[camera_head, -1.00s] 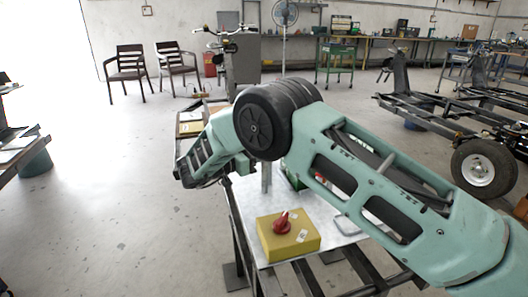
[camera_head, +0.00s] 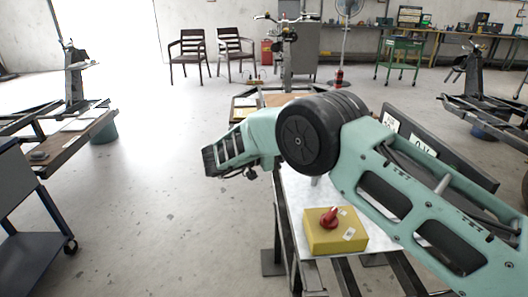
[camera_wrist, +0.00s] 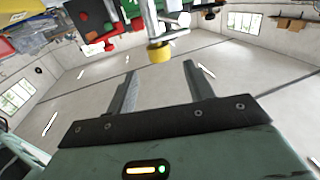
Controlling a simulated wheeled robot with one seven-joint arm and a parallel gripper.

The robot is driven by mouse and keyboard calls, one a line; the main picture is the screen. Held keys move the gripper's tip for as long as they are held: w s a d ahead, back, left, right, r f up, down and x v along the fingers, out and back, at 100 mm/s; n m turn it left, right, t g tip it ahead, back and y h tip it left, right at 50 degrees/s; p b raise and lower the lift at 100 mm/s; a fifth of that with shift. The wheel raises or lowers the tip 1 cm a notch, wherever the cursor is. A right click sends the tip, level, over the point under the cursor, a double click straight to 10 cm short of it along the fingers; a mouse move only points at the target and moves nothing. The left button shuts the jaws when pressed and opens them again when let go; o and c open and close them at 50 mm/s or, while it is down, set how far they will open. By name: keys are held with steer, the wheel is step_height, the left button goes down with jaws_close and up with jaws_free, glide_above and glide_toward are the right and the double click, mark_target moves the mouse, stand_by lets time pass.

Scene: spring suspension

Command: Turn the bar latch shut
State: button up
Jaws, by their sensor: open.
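A yellow box with a red rotary handle (camera_head: 330,219) stands on the metal-topped table in the head view. I cannot tell a bar latch for certain. In the wrist view a silver post with a yellow end piece (camera_wrist: 159,52) hangs at the top, beyond my fingers; it may be part of the latch. My fingertips are not clear there.
The metal-topped table (camera_head: 298,205) has open framework below. A blue cart (camera_head: 30,215) and a workbench (camera_head: 75,140) stand at the left. Two chairs (camera_head: 188,50) are at the back. The floor left of the table is clear. Red and green parts (camera_wrist: 95,20) crowd the wrist view's top.

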steer(key=v, duration=0.9)
steer(key=shift+a, duration=0.3)
steer(key=shift+r, duration=0.1)
